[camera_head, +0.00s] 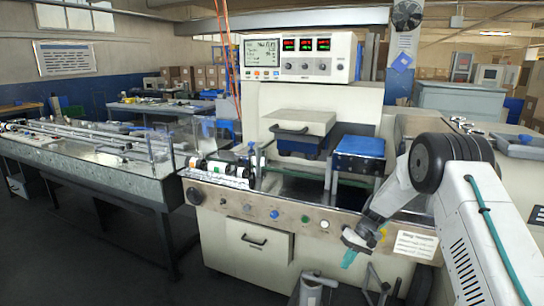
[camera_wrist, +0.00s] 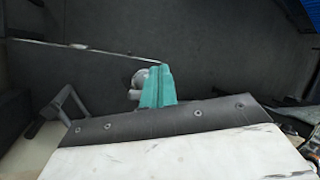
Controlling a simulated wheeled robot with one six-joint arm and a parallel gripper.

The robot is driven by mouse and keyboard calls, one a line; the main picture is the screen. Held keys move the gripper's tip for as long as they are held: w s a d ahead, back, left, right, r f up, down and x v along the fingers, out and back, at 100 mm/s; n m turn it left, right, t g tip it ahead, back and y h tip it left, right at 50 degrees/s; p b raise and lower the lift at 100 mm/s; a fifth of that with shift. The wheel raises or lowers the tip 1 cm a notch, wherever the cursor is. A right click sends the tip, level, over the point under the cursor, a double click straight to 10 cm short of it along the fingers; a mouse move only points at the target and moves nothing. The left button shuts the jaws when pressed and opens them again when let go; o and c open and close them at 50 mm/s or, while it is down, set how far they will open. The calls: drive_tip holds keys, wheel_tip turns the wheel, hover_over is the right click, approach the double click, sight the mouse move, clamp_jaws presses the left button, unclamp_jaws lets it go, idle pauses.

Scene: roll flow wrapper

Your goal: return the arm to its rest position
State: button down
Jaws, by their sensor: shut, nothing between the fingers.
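My gripper (camera_head: 349,257) has teal fingers and hangs in front of the machine's front panel, right of the middle in the head view. In the wrist view its teal fingers (camera_wrist: 158,88) lie together, shut and empty. My white arm comes in from the right side of the head view, bends at a dark joint and slopes down to the gripper. The fingers appear apart from the panel, though the gap is hard to judge.
The wrapping machine (camera_head: 250,225) fills the middle, with knobs, a drawer and a blue-topped block (camera_head: 360,147). A display box (camera_head: 300,58) stands on it. A long conveyor (camera_head: 80,165) runs left. A sign (camera_head: 416,245) is close right of my gripper. Dark floor lies front left.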

drive_tip(key=s+r+m+h, duration=0.1)
drive_tip(key=s+r+h, duration=0.2)
drive_tip(key=s+r, duration=1.85)
drive_tip(key=s+r+t, duration=0.1)
drive_tip(key=s+r, duration=0.3)
drive_tip(key=s, duration=0.4)
drive_tip(key=s+r+t+h, duration=0.1)
drive_tip(key=s+r, duration=0.3)
drive_tip(key=s, duration=0.4)
drive_tip(key=s+r+t+h, duration=0.1)
drive_tip(key=s+r, duration=0.3)
drive_tip(key=s, duration=0.4)
drive_tip(key=shift+s+d+r+t, duration=0.15)
drive_tip(key=shift+d+r+t, duration=0.2)
drive_tip(key=shift+t, duration=0.15)
